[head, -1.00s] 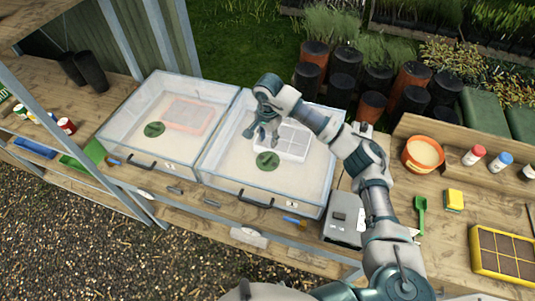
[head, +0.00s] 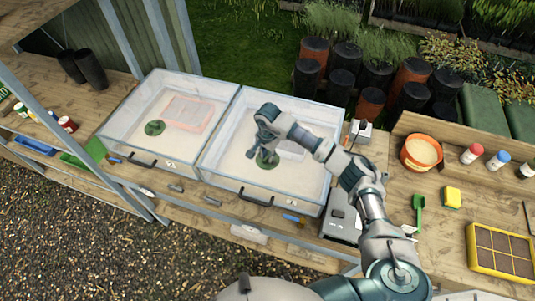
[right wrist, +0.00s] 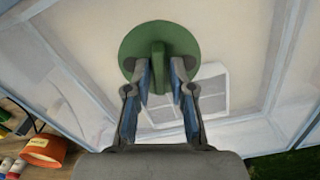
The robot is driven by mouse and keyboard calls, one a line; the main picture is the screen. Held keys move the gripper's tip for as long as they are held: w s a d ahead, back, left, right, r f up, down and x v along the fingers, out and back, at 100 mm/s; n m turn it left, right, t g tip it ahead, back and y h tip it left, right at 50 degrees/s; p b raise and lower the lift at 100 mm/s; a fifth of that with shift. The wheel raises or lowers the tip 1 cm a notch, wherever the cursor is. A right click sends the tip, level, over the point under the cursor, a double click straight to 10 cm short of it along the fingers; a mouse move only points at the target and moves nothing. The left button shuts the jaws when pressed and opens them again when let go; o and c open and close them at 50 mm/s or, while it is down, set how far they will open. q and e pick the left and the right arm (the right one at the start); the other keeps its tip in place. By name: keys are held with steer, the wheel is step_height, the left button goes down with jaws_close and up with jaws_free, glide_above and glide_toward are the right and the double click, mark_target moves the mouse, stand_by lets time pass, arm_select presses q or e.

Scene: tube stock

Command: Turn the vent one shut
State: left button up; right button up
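The right propagator box (head: 231,176) has a clear lid with a round green vent (head: 265,164), partly hidden by my right gripper (head: 260,156). In the right wrist view the vent (right wrist: 132,48) is a green disc with a raised bar handle (right wrist: 158,62) across it. The open fingers of my right gripper (right wrist: 160,82) stand on either side of the handle, with narrow gaps showing. The left box (head: 118,137) has a similar green vent (head: 155,128). The small labels on the box fronts are too small to read surely. My left gripper is not in view.
A grey device (head: 341,221) stands right of the boxes. An orange pot (head: 420,153), green trowel (head: 419,211), yellow sponge (head: 452,197) and yellow-framed tray (head: 502,252) occupy the right bench. Dark pots (head: 342,88) stand behind the boxes.

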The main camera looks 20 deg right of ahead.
jaws_close()
steer(key=m+b, duration=0.2)
steer(key=m, duration=0.1)
steer(key=m+b, duration=0.1)
steer(key=m, duration=0.2)
steer(key=shift+m+b, duration=0.3)
steer(key=shift+b, duration=0.05)
steer(key=m+b, duration=0.1)
steer(key=m, duration=0.2)
steer(key=shift+m, duration=0.3)
steer(key=shift+r+m+b, duration=0.1)
steer(key=shift+m+b, duration=0.35)
steer(key=shift+m, duration=1.75)
